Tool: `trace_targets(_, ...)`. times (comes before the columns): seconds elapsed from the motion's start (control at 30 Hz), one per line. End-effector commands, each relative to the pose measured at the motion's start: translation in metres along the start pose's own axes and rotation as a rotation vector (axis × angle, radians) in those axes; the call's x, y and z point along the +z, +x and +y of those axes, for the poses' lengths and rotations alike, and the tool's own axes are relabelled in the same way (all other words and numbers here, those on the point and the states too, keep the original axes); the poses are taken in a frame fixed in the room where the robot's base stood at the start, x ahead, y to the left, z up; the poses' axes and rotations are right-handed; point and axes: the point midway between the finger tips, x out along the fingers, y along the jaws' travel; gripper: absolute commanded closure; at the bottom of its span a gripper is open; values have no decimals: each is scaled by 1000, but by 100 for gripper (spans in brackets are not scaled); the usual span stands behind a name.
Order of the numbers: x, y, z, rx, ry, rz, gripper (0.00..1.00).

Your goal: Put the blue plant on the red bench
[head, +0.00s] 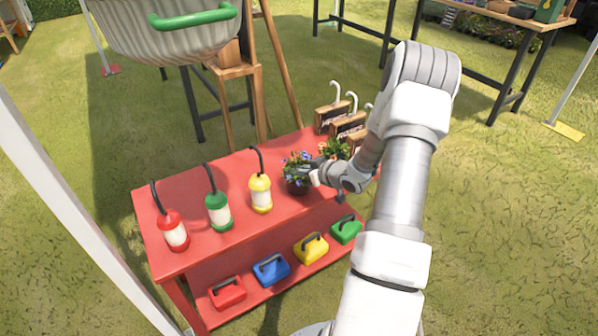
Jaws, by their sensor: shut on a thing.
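The blue plant (297,160) has blue and some orange flowers in a dark round pot. It appears upright at the top of the red bench (180,190), right of the yellow lantern. My gripper (309,172) reaches in from the right and is shut on the blue plant. The fingertips are partly hidden by leaves and the pot. I cannot tell whether the pot touches the bench top. An orange-flowered plant (334,149) stands just behind and to the right, partly hidden by my arm.
Several coloured boxes (270,269) sit on the lower shelf. A white pole (70,200) rises at left.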

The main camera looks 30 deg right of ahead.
Motion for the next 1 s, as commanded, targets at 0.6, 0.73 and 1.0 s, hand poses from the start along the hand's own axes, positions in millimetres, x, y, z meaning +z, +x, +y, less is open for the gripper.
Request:
trace_targets(0.6,1,0,0,0,0,0,60)
trace_targets(0.73,-2,-11,1,2,0,0,60)
trace_targets(1.0,-4,-68,1,3,2,-1,60)
